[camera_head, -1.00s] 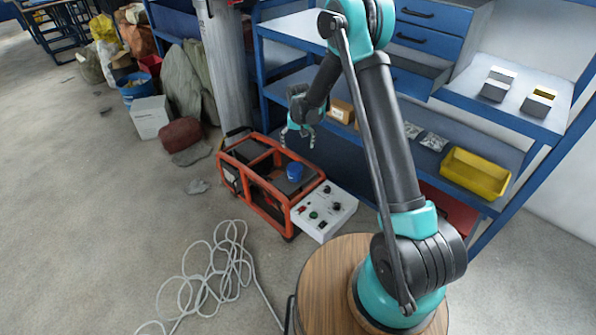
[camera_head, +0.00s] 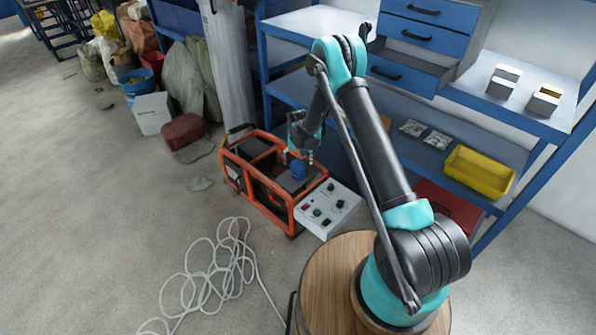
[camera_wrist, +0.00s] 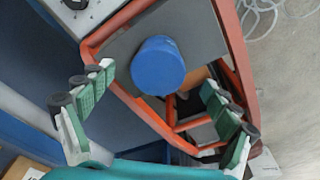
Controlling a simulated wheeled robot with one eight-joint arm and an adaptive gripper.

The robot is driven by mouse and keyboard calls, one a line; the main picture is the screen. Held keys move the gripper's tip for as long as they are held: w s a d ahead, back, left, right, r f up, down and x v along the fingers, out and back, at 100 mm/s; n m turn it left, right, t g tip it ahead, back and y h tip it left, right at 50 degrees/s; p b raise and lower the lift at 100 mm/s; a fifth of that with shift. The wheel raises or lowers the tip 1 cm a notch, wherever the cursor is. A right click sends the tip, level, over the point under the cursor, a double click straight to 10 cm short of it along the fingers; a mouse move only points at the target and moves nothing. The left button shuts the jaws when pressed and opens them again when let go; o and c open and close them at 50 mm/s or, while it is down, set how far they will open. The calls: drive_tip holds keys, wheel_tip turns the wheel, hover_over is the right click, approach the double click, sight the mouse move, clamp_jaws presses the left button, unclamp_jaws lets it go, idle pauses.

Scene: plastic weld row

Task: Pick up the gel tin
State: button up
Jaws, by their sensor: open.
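The gel tin is a small round blue tin (camera_head: 298,169) standing on a grey plate on top of the orange-framed machine. In the wrist view the blue tin (camera_wrist: 158,66) shows from above, its round lid facing the camera. My gripper (camera_head: 299,158) is just above the tin in the head view. In the wrist view my gripper (camera_wrist: 155,95) is open, with one green-padded finger on each side and the tin a little beyond, between them. The fingers do not touch the tin. Nothing is held.
The orange tube frame (camera_head: 262,205) surrounds the plate. A white control box (camera_head: 327,209) with knobs stands beside it. Blue shelving (camera_head: 440,165) with a yellow bin (camera_head: 479,172) is to the right. A loose white cable (camera_head: 215,277) lies on the floor at left, otherwise mostly clear.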

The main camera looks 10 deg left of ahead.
sight(298, 165)
drive_tip(key=shift+w+f, duration=0.25)
drive_tip(key=shift+f, duration=0.7)
drive_tip(key=shift+w+f, duration=0.2)
drive_tip(key=shift+f, duration=0.75)
drive_tip(key=shift+w+f, duration=0.25)
drive_tip(key=shift+f, duration=0.7)
drive_tip(key=shift+c, duration=0.4)
drive_tip(key=c, duration=1.4)
